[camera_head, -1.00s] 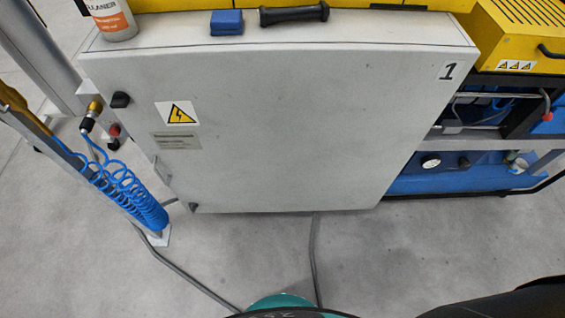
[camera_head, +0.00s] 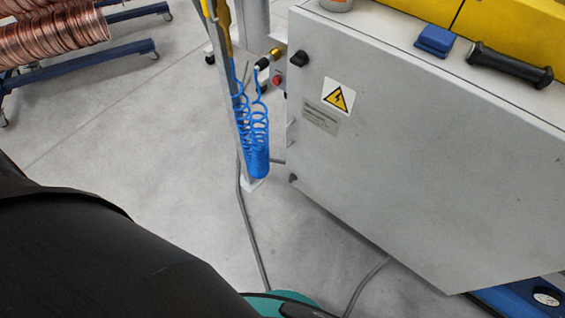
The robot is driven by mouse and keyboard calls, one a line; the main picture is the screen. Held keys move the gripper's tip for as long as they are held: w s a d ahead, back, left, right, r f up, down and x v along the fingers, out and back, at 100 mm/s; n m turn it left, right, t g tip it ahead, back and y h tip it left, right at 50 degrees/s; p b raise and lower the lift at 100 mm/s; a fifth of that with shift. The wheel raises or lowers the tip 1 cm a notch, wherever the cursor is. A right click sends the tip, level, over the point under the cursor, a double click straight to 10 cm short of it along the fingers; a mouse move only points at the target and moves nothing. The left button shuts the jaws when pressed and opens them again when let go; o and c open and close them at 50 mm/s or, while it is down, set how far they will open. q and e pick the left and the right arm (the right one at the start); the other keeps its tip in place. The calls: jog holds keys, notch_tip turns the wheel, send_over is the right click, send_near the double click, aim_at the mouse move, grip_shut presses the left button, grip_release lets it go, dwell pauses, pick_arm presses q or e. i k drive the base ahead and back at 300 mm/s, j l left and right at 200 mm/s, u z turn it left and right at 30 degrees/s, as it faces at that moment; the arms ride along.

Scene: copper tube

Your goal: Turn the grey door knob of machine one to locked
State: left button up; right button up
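The control cabinet of machine one (camera_head: 420,150) stands at the right in the head view, its large grey door facing me. A small dark knob (camera_head: 300,58) sits near the door's upper left corner; it looks almost black, and I cannot tell which way it points. A second small dark piece (camera_head: 293,178) sits at the door's lower left corner. A yellow warning sign (camera_head: 338,95) and a grey label (camera_head: 320,117) are beside the upper knob. A black arm link of mine fills the lower left. Neither gripper is in view.
A post with a coiled blue hose (camera_head: 258,130) stands just left of the cabinet. Copper coils (camera_head: 50,38) on a blue rack are at the far upper left. Grey cables (camera_head: 248,225) run over the floor. A blue block (camera_head: 435,40) and a black handle-like bar (camera_head: 510,66) lie on the cabinet.

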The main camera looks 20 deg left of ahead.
aim_at(292, 178)
jog(key=u, duration=0.7)
